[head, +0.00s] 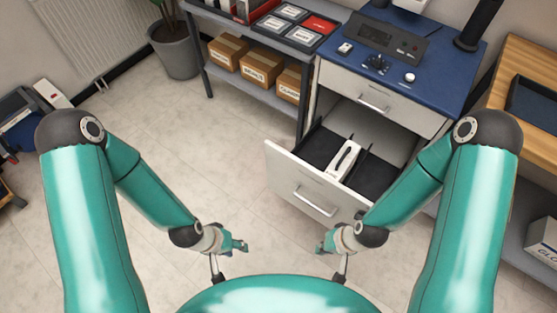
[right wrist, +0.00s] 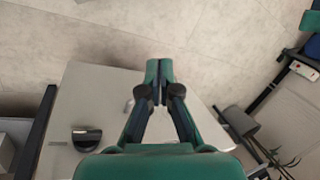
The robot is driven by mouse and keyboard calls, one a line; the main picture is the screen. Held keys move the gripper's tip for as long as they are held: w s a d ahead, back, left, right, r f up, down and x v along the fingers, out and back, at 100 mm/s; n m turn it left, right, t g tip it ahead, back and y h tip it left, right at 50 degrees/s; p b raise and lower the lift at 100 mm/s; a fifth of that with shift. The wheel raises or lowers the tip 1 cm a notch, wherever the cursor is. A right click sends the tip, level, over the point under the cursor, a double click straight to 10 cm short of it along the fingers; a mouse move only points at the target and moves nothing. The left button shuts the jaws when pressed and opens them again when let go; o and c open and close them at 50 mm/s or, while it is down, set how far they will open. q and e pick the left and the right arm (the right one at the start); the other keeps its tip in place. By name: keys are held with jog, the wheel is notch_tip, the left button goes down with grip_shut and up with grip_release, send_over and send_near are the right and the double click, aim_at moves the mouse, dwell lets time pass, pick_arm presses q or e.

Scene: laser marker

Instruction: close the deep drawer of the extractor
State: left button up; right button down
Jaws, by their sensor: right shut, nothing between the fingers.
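The deep drawer (head: 290,175) is the lower drawer of the blue-topped extractor cabinet (head: 390,72). It is pulled well out, with its pale front and bar handle (head: 315,203) facing me. Its dark inside holds a white object (head: 344,160) between dark dividers. My right gripper (head: 322,246) is below the handle in the head view, apart from it in that picture. In the right wrist view this gripper (right wrist: 160,70) is shut and empty, in front of a pale panel (right wrist: 85,105). My left gripper (head: 242,246) is over the floor, left of the drawer; its finger opening is too small to judge.
The upper drawer (head: 370,97) looks closed. A shelf with cardboard boxes (head: 262,67) stands left of the cabinet, and a wooden bench (head: 530,65) stands right. A plant pot (head: 175,50) is at the back. Floor (head: 180,125) left of the drawer is clear.

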jog(key=n+t+h+b, duration=0.1)
jog(key=n+t+b, duration=1.6)
jog(key=n+b, duration=0.65)
send_near(276, 151)
jog(key=w+a+m+b, duration=0.2)
jog(key=a, duration=0.1)
jog(key=w, duration=0.1)
jog(key=w+d, duration=0.1)
jog(key=w, duration=0.1)
jog(key=shift+w+d+f, duration=0.2)
jog(key=shift+w, duration=0.05)
jog(key=shift+w+d, duration=0.25)
jog(key=shift+w, duration=0.15)
